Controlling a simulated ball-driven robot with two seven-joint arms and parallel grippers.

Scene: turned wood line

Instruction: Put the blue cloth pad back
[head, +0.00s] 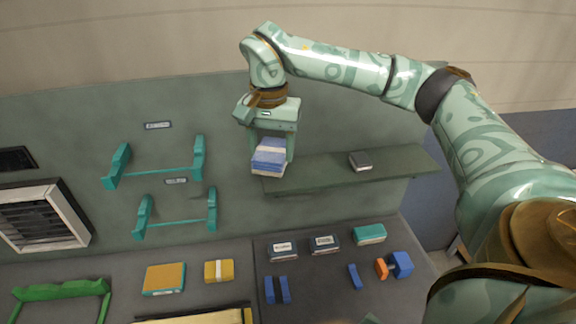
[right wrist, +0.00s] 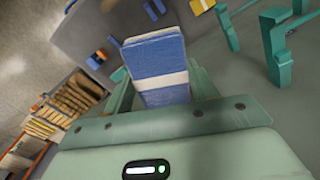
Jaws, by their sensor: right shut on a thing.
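The blue cloth pad (head: 268,160), folded and with a white band around it, is held between the fingers of my right gripper (head: 271,152). The gripper points down and is shut on the pad, at the left end of a green wall shelf (head: 325,172). I cannot tell whether the pad touches the shelf. In the right wrist view the pad (right wrist: 158,62) stands out between the two fingers, its white band across it. My left gripper is not in view.
A small dark box (head: 360,161) sits on the shelf, with bare shelf to its left. Teal brackets (head: 160,172) are on the wall at left. Below, the bench holds several small boxes, a yellow pad (head: 164,278) and a green handle-like frame (head: 60,291).

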